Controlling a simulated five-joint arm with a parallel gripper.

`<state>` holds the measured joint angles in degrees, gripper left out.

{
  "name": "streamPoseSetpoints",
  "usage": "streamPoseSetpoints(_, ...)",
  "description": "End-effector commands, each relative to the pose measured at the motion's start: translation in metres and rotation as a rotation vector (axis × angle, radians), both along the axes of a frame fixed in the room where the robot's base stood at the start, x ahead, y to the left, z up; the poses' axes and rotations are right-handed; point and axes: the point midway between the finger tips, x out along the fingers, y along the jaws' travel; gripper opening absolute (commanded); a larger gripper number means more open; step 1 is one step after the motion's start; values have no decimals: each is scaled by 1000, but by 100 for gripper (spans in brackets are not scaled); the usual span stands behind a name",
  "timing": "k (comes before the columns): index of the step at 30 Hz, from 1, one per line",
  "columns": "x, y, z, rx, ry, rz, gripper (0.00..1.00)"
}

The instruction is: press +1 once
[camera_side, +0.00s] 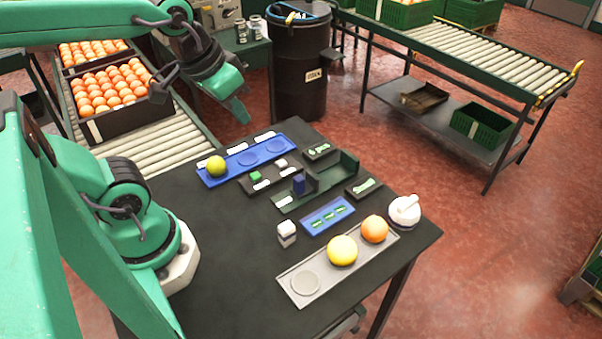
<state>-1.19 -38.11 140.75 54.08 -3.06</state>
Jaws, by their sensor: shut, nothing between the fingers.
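My gripper (238,108) is shut and empty. It is raised at the upper left, beyond the far left corner of the black table (228,289) and apart from everything on it. I cannot read a +1 mark on anything. Small pieces that could carry a button are a white block (287,233), a white rounded device (404,210) with a lever-like top at the right corner, and two small dark plates with pale green marks, one farther back (317,151) and one nearer (363,187).
A blue tray (240,171) holds a yellow-green fruit. A grey tray (325,284) holds a yellow and an orange fruit. A dark tray with small cubes, a green holder (347,166) with a blue block, and a blue panel (327,215) lie between. The table's front left is clear.

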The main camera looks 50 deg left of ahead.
Motion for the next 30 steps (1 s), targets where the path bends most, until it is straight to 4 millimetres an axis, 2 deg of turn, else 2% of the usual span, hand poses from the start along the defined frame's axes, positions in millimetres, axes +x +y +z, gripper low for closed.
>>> streamPoseSetpoints(17,25,21,-24,-68,324,274,0)
streamPoseSetpoints(30,42,40,-51,-95,572,498,0)
